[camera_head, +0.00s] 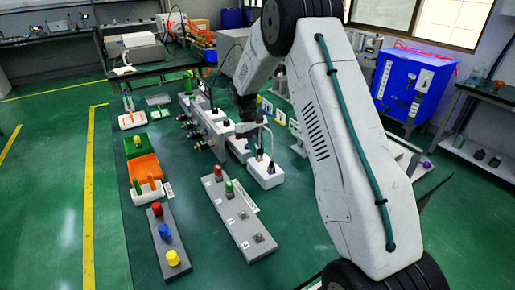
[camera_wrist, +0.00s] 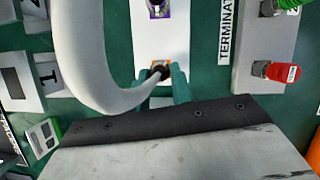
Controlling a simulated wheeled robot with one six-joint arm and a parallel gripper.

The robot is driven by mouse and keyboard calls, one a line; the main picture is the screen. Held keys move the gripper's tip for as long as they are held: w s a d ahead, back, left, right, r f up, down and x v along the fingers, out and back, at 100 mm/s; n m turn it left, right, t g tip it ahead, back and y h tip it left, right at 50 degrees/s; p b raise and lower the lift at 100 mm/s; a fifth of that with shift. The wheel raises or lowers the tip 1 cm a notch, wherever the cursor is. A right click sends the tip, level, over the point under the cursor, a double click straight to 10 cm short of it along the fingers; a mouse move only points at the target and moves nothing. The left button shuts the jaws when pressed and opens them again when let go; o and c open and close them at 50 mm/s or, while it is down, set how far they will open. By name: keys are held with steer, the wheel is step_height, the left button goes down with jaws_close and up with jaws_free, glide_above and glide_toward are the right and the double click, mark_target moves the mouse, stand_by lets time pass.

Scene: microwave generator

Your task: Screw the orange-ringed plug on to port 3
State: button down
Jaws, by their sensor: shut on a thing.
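My gripper (camera_wrist: 161,77) has its two teal fingers shut around the dark plug (camera_wrist: 157,73) at the end of a thick pale cable. Orange shows around the plug's tip, over a white holder block (camera_wrist: 160,38). I cannot tell whether the plug is seated in the block or just above it. In the head view the white block (camera_head: 267,181) stands below my gripper, and a pale cable loops above it. The grey-white generator unit (camera_head: 216,122) with dark port fittings on its left side stands behind; port 3 cannot be made out.
A grey strip (camera_head: 236,217) with red and green terminators lies in front; its red terminator (camera_wrist: 273,71) shows at right in the wrist view. Green and orange bins (camera_head: 145,168) and a strip with red, blue and yellow caps (camera_head: 168,243) are at left. Bare table lies between.

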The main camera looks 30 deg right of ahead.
steer(key=c, duration=1.2)
jaws_free()
steer(key=v, duration=0.8)
steer(key=s+a+r+t, duration=0.2)
steer(key=s+a+r, duration=0.2)
steer(key=s, duration=0.9)
steer(key=s+a+r+m+t, duration=0.1)
steer(key=s+a+r, duration=0.3)
steer(key=s, duration=1)
steer(key=s+a+r+m+t, duration=0.1)
steer(key=s+a+r+t, duration=0.2)
steer(key=s, duration=1.1)
steer(key=shift+s+a+r+y, duration=0.35)
steer(key=shift+a+r, duration=0.35)
steer(key=shift+r, duration=1.15)
steer(key=shift+w, duration=0.1)
